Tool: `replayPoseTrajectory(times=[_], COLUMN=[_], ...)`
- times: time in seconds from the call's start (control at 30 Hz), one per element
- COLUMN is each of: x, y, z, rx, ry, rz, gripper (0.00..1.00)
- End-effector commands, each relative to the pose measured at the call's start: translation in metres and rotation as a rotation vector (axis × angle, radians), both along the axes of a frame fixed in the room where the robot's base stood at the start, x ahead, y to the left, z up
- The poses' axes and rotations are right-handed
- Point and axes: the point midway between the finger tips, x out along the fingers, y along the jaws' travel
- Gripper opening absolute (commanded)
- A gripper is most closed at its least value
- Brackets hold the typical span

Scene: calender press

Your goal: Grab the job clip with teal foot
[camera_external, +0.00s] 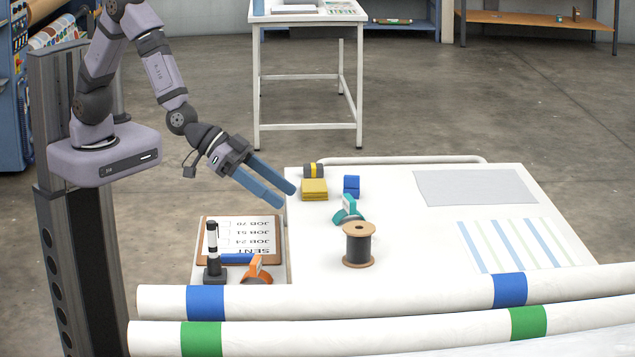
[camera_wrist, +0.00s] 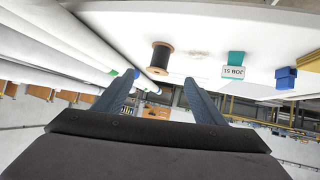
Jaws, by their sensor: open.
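The teal clip (camera_external: 348,212) stands on the white table just behind the wire spool. In the wrist view, where the scene appears upside down, its teal foot (camera_wrist: 236,57) carries a white tag reading JOB 51 (camera_wrist: 233,72). My gripper (camera_external: 290,199) is open and empty at the table's left edge, left of the teal clip and apart from it. In the wrist view my gripper (camera_wrist: 160,80) shows two spread blue fingers, with the clip off to their right. A blue clip (camera_external: 351,186) stands behind the teal one, and an orange clip (camera_external: 257,272) sits near the clipboard.
The wire spool (camera_external: 358,248) stands close in front of the teal clip. A yellow pad (camera_external: 314,190) and a grey-yellow roll (camera_external: 313,170) lie behind my fingertips. A clipboard (camera_external: 207,225) and black marker stand (camera_external: 214,275) are front left. Long white rolls (camera_external: 350,300) cross the front.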

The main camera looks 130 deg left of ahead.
Motion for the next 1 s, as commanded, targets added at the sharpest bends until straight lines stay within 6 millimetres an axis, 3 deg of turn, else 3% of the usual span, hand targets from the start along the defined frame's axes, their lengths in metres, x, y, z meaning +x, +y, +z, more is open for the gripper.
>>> replayPoseTrajectory(times=[0.03,0.2,0.4,0.57,0.77,1.0], x=[0.007,0.012,-0.007,-0.018,-0.021,-0.021], y=[0.021,0.088,0.136,0.151,0.154,0.154], z=[-0.016,-0.022,-0.022,-0.019,-0.017,-0.040], rx=[0.041,0.211,0.384,0.460,0.476,0.476], ry=[-0.049,-0.208,-0.310,-0.342,-0.350,-0.345], rz=[0.063,0.276,0.458,0.528,0.542,0.541], gripper=[0.64,0.64,0.64,0.64,0.64,0.64])
